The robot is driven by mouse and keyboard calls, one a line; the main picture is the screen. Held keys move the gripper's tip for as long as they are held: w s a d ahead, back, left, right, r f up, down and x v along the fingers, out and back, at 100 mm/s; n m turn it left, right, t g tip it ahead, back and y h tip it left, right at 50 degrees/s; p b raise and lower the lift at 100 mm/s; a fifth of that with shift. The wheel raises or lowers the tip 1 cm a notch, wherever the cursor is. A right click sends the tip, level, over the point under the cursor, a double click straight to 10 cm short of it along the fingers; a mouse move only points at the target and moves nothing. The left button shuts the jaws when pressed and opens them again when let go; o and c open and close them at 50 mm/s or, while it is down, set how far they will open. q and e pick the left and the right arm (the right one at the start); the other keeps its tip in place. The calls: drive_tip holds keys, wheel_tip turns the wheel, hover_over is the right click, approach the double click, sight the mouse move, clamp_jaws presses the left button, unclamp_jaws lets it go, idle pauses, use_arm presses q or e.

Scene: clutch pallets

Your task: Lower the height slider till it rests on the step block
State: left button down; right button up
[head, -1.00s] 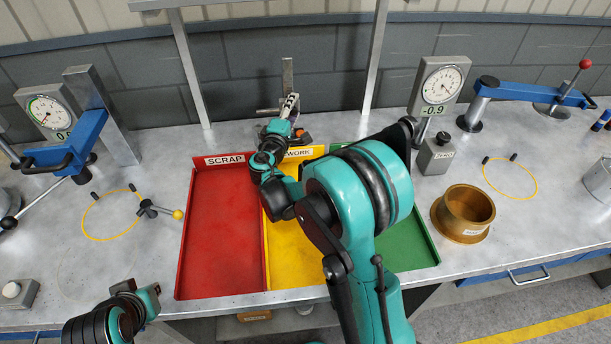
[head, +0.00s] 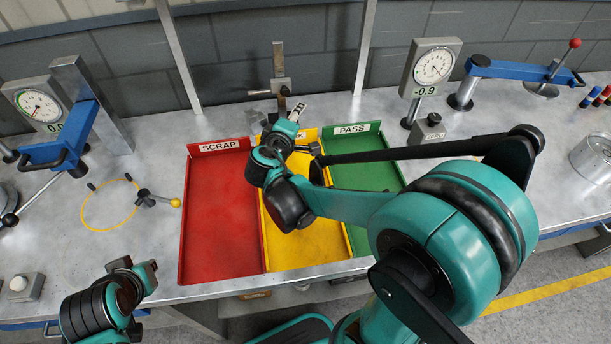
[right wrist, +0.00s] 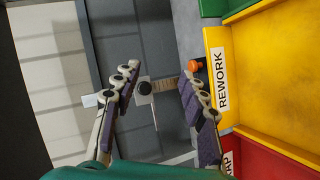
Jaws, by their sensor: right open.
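The height gauge's upright column (head: 278,60) stands behind the trays. Its metal height slider (head: 281,86) sits partway up, with a bar reaching left. In the right wrist view the slider (right wrist: 144,87) shows a dark round knob between my fingers, with bare ruled column (right wrist: 165,85) below it. My right gripper (head: 298,110) is open and empty, in front of and slightly right of the slider; in the right wrist view its fingers (right wrist: 155,92) are spread wide. I cannot make out the step block, so contact with the slider cannot be told. My left gripper's fingers are not visible.
Red SCRAP (head: 220,215), yellow REWORK (head: 305,240) and green PASS (head: 362,170) trays lie in front of the gauge. An orange knob (right wrist: 194,65) is near the gauge. A dial stand (head: 432,68) is at right. A metal frame post (head: 180,55) rises left of the gauge.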

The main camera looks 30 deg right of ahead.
drive_tip(key=s+a+f+m+g+y+p, duration=0.1)
drive_tip(key=s+a+m+y, duration=0.1)
drive_tip(key=s, duration=0.6)
drive_tip(key=s+a+f+m+g+y+p, duration=0.1)
drive_tip(key=s+a+m+g+y, duration=0.1)
drive_tip(key=s+y, duration=0.3)
drive_tip(key=s+a+m, duration=0.1)
drive_tip(key=s, duration=0.3)
drive_tip(key=shift+a+f+m+g, duration=0.3)
drive_tip(key=shift+a+f, duration=0.05)
